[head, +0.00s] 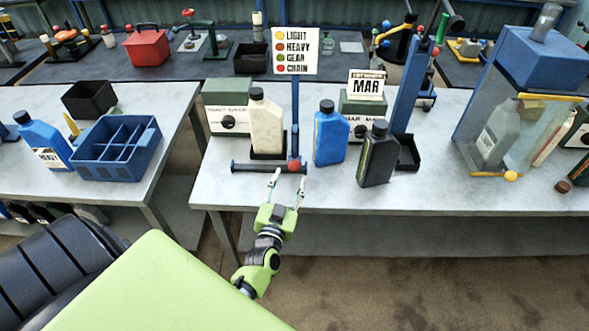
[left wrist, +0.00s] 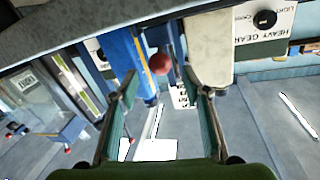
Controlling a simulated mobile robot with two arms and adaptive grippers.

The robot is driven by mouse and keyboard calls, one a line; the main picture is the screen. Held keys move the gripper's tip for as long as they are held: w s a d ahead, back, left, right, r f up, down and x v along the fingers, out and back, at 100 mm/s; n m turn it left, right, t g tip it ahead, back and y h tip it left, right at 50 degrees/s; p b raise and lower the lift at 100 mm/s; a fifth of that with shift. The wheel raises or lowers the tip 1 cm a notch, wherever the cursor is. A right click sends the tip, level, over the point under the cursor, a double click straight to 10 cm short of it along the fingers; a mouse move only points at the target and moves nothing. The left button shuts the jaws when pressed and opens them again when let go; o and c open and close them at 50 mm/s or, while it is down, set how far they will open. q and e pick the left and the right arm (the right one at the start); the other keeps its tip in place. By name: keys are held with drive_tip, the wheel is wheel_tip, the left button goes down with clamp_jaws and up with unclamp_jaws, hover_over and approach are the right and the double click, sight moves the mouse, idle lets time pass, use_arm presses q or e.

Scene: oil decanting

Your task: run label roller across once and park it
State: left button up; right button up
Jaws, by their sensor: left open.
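A cream bottle (head: 266,128) with a black cap stands upright in a small black holder at the front of the right bench. A dark blue bar (head: 262,168) with end pieces lies in front of it, beside a blue upright. A red ball knob (head: 293,165) sits at the bar's right part; I take this to be the label roller's handle. My left gripper (head: 288,179) is open and empty just in front of the knob, at the bench edge. In the left wrist view the red knob (left wrist: 159,64) shows just beyond the open fingertips, apparently untouched. My right gripper is not in view.
A blue bottle (head: 329,137) and a black bottle (head: 378,155) stand right of the knob. Green-grey boxes with dials stand behind. A blue divided crate (head: 117,152) is on the left bench.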

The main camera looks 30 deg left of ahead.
sight(293, 170)
use_arm(q)
drive_tip(key=b+x, duration=0.1)
drive_tip(key=x, duration=0.4)
drive_tip(key=shift+f+b, duration=0.1)
drive_tip(key=shift+b, duration=0.2)
drive_tip(key=shift+x, duration=0.8)
clamp_jaws()
